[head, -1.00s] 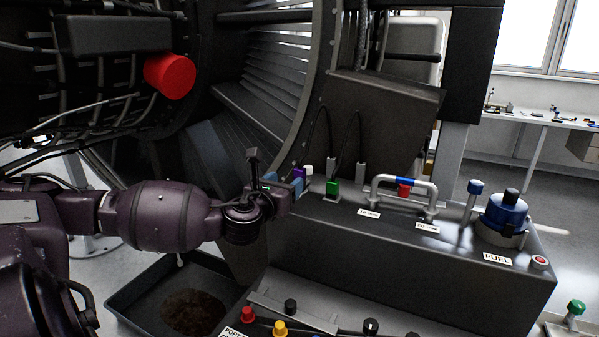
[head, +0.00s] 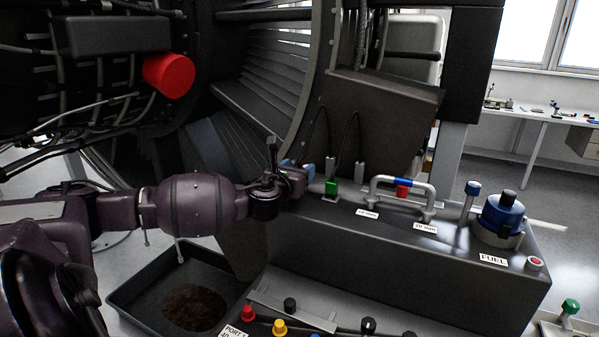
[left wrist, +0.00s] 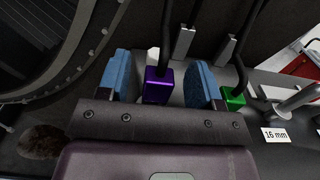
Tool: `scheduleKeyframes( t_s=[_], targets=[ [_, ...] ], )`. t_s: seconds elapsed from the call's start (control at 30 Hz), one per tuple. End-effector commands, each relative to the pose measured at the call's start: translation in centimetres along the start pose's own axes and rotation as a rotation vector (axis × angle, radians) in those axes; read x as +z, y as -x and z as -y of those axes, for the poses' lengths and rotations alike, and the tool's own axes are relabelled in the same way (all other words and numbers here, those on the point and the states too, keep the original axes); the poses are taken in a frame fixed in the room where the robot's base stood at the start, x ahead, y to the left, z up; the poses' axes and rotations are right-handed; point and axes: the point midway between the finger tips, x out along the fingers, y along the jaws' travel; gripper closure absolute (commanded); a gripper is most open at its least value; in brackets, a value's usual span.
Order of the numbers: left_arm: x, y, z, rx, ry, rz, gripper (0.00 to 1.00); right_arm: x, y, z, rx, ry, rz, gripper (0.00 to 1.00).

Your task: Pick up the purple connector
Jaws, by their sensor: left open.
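The purple connector (left wrist: 159,84) is a small block with a black cable rising from its top. In the head view my left gripper (head: 297,170) is at the left end of the dark bench box and hides the purple connector. My right gripper is not in view.
A green connector (head: 331,187) with its own cable stands just right of the left gripper. A pipe handle (head: 404,182), a blue fuel cap (head: 503,214) and a dark drip tray (head: 137,297) are nearby. The dark engine casing (head: 380,105) rises behind.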

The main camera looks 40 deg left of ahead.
Motion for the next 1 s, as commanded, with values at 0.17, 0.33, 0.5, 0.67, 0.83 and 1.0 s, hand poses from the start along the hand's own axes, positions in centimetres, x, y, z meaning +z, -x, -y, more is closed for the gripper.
scheduleKeyframes(
  t_s=[0.17,0.33,0.5,0.67,0.83,1.0],
  targets=[
    [0.0,0.0,0.0,0.0,0.0,0.0,0.47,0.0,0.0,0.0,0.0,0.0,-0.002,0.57],
    [0.0,0.0,0.0,0.0,0.0,0.0,0.73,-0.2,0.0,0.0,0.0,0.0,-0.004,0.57],
    [0.0,0.0,0.0,0.0,0.0,0.0,0.94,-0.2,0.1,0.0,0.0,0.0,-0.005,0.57],
    [0.0,0.1,0.0,0.0,0.0,0.0,0.94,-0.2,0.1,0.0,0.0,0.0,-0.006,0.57],
    [0.8,0.0,0.0,0.0,0.0,0.002,0.94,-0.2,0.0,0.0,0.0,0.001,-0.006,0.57],
    [3.5,0.0,0.0,-0.002,-0.003,0.004,0.94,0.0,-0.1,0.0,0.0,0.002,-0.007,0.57]
  ],
)
